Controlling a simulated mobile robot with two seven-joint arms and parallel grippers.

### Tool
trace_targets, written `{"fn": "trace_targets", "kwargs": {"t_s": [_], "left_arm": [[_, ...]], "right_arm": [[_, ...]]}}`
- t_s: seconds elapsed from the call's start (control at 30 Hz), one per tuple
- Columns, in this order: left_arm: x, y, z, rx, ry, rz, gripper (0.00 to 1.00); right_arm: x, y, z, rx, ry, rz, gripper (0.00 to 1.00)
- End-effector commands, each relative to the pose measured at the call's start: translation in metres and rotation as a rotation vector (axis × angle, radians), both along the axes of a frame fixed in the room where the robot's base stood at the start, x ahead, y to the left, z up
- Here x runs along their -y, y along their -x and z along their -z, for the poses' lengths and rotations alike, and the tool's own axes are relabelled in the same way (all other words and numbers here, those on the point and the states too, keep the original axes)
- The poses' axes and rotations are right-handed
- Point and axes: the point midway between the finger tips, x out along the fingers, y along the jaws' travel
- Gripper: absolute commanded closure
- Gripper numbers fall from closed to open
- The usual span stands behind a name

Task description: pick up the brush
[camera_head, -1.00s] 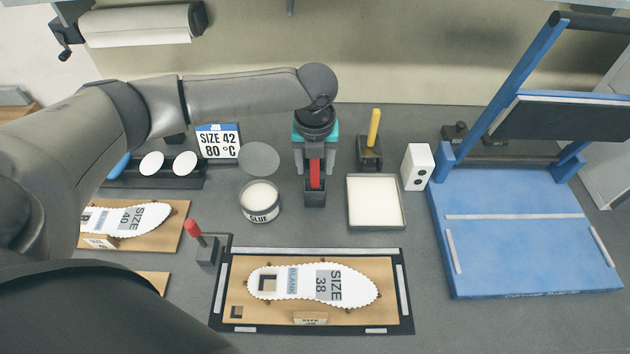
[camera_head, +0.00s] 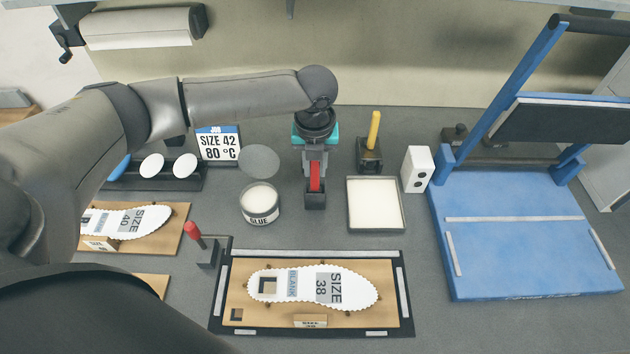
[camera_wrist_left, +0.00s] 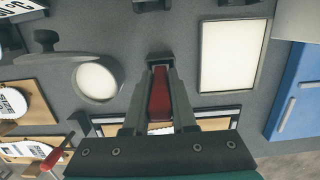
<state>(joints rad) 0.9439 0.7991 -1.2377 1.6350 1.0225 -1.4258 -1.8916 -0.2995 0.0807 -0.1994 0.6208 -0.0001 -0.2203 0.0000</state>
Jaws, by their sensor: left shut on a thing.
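The brush (camera_head: 315,178) has a red handle and stands upright in a small dark holder (camera_head: 315,203) at the middle of the bench. Its bristles are hidden in the holder. My left gripper (camera_head: 315,168) points down from above and is shut on the red handle. In the left wrist view the brush (camera_wrist_left: 160,95) lies between the two fingers of my left gripper (camera_wrist_left: 160,78), with the dark holder beyond it. My right gripper is not in view.
A glue jar (camera_head: 260,214) stands left of the holder, its grey lid (camera_head: 259,160) behind it. A pale tray (camera_head: 402,212), a yellow-handled tool (camera_head: 373,131) and a white box (camera_head: 417,165) stand right. A framed board (camera_head: 400,320) with an insole lies in front; a blue press (camera_head: 530,260) stands far right.

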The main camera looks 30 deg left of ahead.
Motion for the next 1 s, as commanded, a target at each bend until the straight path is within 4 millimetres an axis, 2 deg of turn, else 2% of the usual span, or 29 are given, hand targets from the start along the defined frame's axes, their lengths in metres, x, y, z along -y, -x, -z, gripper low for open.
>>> {"fn": "trace_targets", "kwargs": {"t_s": [0.27,0.47,0.67,1.0], "left_arm": [[0.0,-0.001,-0.007,0.002,0.0,-0.001,1.0],[0.0,-0.001,-0.033,0.003,0.0,-0.001,1.0],[0.0,-0.002,-0.077,0.006,0.001,-0.001,1.0],[0.0,-0.001,-0.165,0.004,0.001,-0.001,1.0]], "right_arm": [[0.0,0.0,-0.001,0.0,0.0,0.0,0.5],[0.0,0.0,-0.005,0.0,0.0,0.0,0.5],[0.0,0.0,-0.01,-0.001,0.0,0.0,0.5],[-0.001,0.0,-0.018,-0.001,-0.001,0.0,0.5]]}}
